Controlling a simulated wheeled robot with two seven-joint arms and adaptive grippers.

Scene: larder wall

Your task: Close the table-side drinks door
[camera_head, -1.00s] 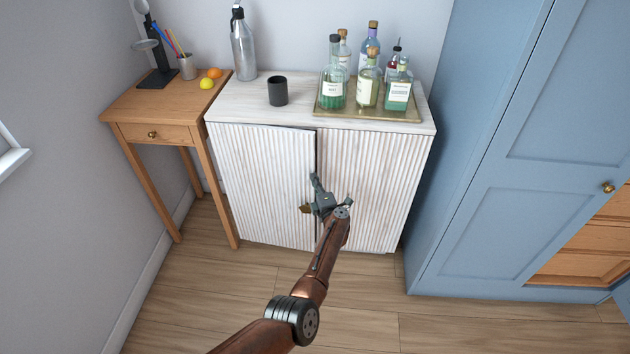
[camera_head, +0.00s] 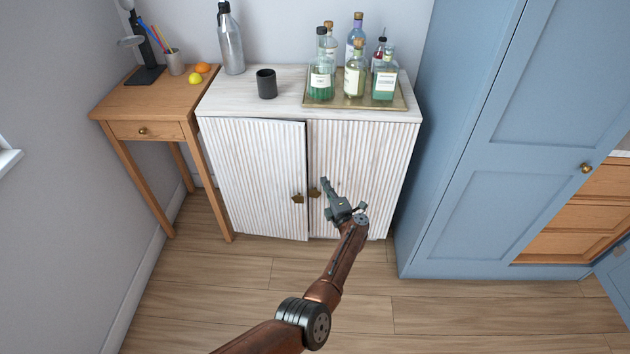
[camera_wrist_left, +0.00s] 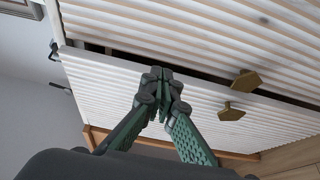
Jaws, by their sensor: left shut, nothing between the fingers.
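The table-side drinks door (camera_head: 255,175) is the left ribbed white door of the low cabinet, beside the wooden side table. It stands slightly ajar, with a dark gap along its free edge; its brass handle (camera_head: 297,198) shows. The other door (camera_head: 365,170) looks closed, with its own brass handle (camera_head: 314,192). My left gripper (camera_head: 325,182) is shut and empty, in front of the doors, overlapping the right one in the head view. In the left wrist view its closed fingertips (camera_wrist_left: 161,72) lie over the table-side door (camera_wrist_left: 105,88) near the gap; contact cannot be told. My right gripper is not in view.
The wooden side table (camera_head: 115,105) stands close at the left. Bottles on a tray (camera_head: 395,103), a dark cup (camera_head: 266,84) and a grey bottle (camera_head: 230,45) stand on the cabinet. A tall blue cupboard (camera_head: 470,170) bounds the right. Floor in front is clear.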

